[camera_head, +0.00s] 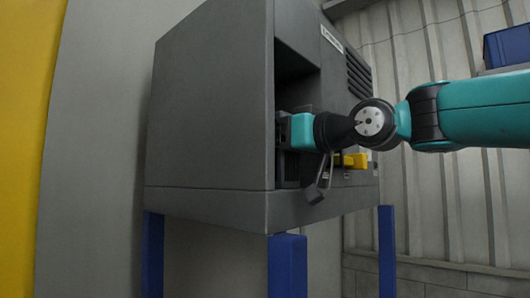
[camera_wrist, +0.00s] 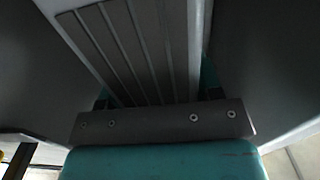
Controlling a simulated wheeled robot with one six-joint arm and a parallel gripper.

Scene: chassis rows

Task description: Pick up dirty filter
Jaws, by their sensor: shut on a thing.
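The dirty filter (camera_wrist: 135,50) looks like a grey ribbed slab in the wrist view, running up and away from my gripper (camera_wrist: 158,98). My gripper is shut on its near end, with a finger on either side, though the fingertips are mostly hidden behind the dark bar. In the head view my gripper (camera_head: 297,131) reaches from the right into the open front of the dark grey chassis (camera_head: 210,125). The filter cannot be clearly made out there.
Dark walls flank the filter closely in the wrist view. In the head view, a grey lever (camera_head: 318,186) hangs below my wrist and a yellow part (camera_head: 356,160) sits beside it. Blue legs (camera_head: 287,265) carry the chassis. A blue bin (camera_head: 508,46) stands at upper right.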

